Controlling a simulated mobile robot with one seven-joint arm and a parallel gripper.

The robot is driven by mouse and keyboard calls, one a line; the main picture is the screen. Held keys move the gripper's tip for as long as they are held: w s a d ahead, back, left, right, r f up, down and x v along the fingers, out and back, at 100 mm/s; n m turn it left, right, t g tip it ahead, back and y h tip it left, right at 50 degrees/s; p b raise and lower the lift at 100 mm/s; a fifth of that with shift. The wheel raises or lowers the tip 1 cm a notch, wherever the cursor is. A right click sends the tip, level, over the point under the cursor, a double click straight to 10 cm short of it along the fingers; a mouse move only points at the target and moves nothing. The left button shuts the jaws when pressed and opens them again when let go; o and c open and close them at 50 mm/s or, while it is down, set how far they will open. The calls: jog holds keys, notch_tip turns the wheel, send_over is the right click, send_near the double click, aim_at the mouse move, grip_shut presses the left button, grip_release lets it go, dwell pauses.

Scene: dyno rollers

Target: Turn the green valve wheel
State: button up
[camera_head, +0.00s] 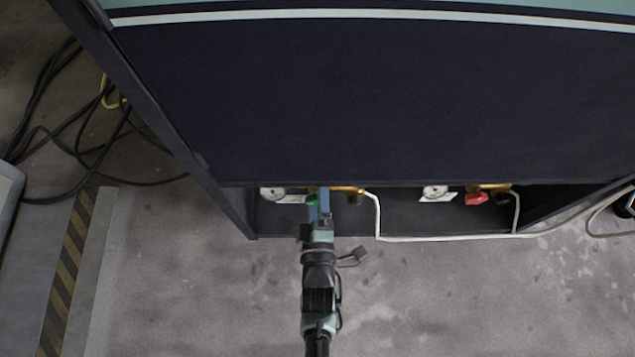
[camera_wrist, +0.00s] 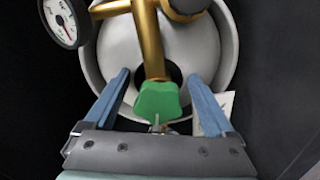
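In the head view a small part of the green wheel (camera_head: 312,201) shows beside my fingers, under the dark cabinet's edge. My gripper (camera_wrist: 163,85) is open, with one blue finger on each side of the wheel. Gaps show between the wheel and both fingers. In the head view my gripper (camera_head: 319,205) reaches into the recess from below, and its fingers partly cover the wheel.
A white gauge (camera_wrist: 60,22) is left of the brass fitting, and a grey cylinder (camera_wrist: 200,50) is behind it. A red valve wheel (camera_head: 476,198) and second gauge (camera_head: 436,191) are farther right. A white hose (camera_head: 440,238) runs along the recess. The dark cabinet (camera_head: 350,100) hangs overhead.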

jog(key=s+p, duration=0.4)
jog(key=s, duration=0.9)
jog(key=shift+p, duration=0.4)
